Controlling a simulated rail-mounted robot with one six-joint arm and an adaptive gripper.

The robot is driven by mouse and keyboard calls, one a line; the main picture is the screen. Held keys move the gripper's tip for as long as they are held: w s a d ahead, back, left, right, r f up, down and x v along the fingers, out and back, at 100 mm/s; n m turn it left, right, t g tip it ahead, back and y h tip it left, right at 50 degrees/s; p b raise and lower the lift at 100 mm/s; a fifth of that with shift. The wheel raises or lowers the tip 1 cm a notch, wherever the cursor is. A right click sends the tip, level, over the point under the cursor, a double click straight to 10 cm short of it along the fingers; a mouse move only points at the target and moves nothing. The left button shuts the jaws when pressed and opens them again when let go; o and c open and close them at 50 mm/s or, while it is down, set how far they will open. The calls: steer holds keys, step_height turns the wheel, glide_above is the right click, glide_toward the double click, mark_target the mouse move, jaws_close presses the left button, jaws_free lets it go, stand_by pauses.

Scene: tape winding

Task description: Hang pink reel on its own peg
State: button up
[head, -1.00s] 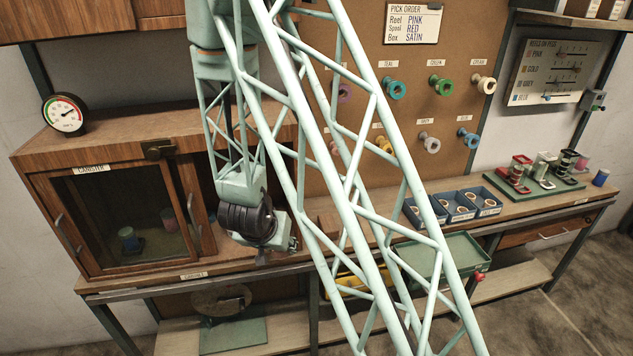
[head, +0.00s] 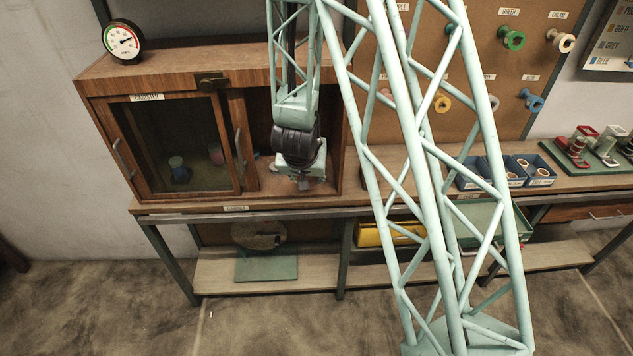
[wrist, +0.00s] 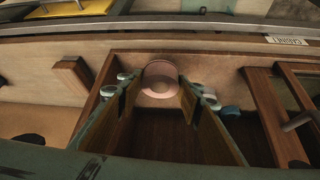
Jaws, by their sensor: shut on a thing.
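The pink reel (wrist: 159,78) shows in the wrist view as a round pale-pink disc between the tips of my two fingers. My gripper (head: 303,182) is shut on it, in front of the open right-hand part of the wooden cabinet. In the head view the reel itself cannot be made out at the gripper. The pegboard (head: 510,85) stands at the upper right with coloured reels on labelled pegs, including a green reel (head: 511,38) and a blue reel (head: 531,100). My arm covers part of the board, and I cannot make out the pink peg.
The cabinet (head: 160,76) has a glass door at left, with small items behind it. Blue bins (head: 468,180) and a green rack (head: 590,160) stand on the bench to the right. A yellow container (head: 385,234) sits below. The bench edge runs beneath my gripper.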

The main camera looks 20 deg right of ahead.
steer(key=w+r+n+y, duration=0.2)
steer(key=w+n, duration=0.3)
steer(key=w, duration=0.1)
steer(key=shift+a+t+y, duration=0.2)
steer(key=shift+t+y, duration=0.2)
steer(key=shift+d+r+n, duration=0.15)
steer(key=shift+r+n, duration=0.05)
steer(key=shift+n, duration=0.1)
